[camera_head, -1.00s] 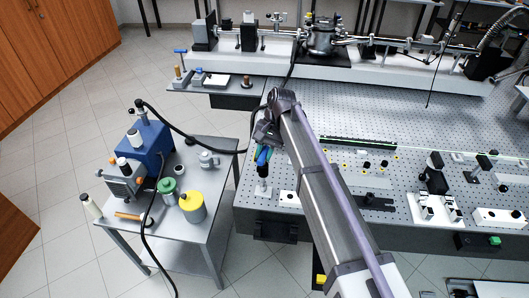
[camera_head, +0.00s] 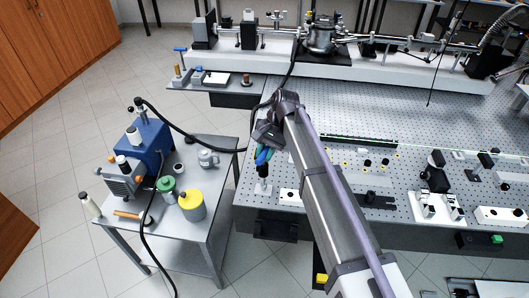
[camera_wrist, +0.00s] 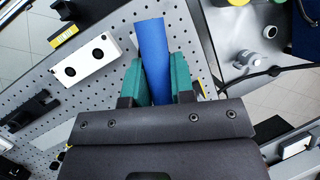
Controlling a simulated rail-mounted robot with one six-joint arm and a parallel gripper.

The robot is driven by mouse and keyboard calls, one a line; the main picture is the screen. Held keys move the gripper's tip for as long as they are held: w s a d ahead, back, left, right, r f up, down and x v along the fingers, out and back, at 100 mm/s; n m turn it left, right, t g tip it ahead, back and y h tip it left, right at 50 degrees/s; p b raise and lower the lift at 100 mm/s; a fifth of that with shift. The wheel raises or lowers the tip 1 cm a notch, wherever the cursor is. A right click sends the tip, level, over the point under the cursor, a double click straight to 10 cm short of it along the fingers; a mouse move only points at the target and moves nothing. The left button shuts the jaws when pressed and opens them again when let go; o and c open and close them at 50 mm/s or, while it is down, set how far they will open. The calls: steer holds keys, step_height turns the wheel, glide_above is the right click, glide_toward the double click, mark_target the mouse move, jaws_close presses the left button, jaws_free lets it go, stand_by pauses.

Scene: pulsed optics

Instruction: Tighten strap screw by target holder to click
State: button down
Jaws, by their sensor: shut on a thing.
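The handle also shows as a blue spot between the fingers in the head view (camera_head: 262,157). I cannot make out the strap screw or tell which part is the target holder.
A white block with two dark holes (camera_wrist: 88,62) lies beside the gripper. A metal cart (camera_head: 222,190) with a blue pump (camera_head: 148,152), a yellow-lidded can (camera_head: 191,204) and a black hose stands left. A small shelf (camera_head: 238,90) with tools is behind. Optics crowd the table's right.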

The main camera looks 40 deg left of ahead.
steer(key=m, duration=0.2)
steer(key=d+m+y, duration=0.1)
steer(key=m, duration=0.1)
steer(key=shift+s+f+t+y, duration=0.1)
steer(key=shift+t+y, duration=0.2)
steer(key=shift+t, duration=0.1)
steer(key=shift+a+m, duration=0.15)
steer(key=shift+m, duration=0.45)
steer(key=m, duration=0.1)
steer(key=m+t+y, duration=0.1)
steer(key=m, duration=0.2)
steer(key=shift+s+d+t, duration=0.25)
steer(key=shift+d+t, duration=0.15)
steer(key=m+t, duration=0.1)
steer(key=m, duration=0.1)
steer(key=shift+w+f+m+y, duration=0.1)
steer(key=shift+w+m+y, duration=0.05)
steer(key=shift+m+y, duration=0.25)
steer(key=m, duration=0.2)
steer(key=m+t, duration=0.1)
steer(key=shift+s+d+m+t, duration=0.1)
steer(key=shift+s+m+t, duration=0.2)
steer(key=shift+s+m, duration=0.1)
steer(key=m+t, duration=0.1)
steer(key=m, duration=0.2)
steer(key=shift+f+b, duration=0.1)
steer(key=shift+b, duration=0.2)
